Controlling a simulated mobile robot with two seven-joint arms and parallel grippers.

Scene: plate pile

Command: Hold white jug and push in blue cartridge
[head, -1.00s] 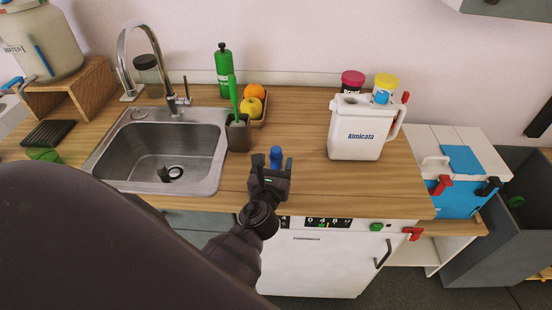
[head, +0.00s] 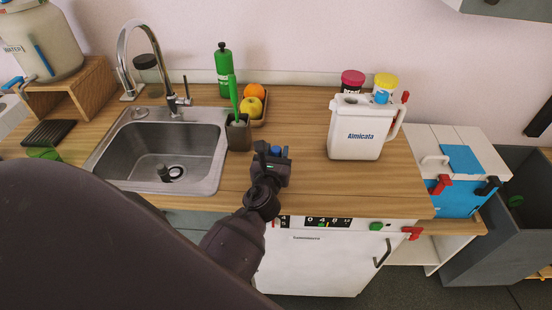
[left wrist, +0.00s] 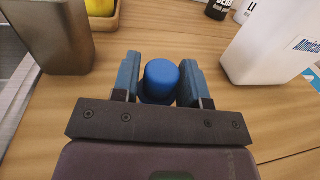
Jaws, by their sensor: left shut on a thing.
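The white jug (head: 352,143), marked "Almicata", stands upright on the wooden counter, with a white handle at its right, a red tip and a small blue part (head: 381,97) at its top. The blue cartridge (head: 276,151) is a small round-topped cylinder on the counter left of the jug. My left gripper (head: 271,152) is shut on it. In the left wrist view the cartridge (left wrist: 161,80) sits between both fingers of the gripper (left wrist: 160,68), and part of the jug (left wrist: 265,55) shows at right, apart from them. The cartridge's lower part is hidden. My right gripper is not in view.
A sink (head: 165,150) with a tall faucet lies left. A brush holder (head: 238,135) and a fruit tray (head: 262,112) stand behind the gripper. Jars with pink (head: 352,78) and yellow (head: 386,80) lids stand behind the jug. The counter between gripper and jug is clear.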

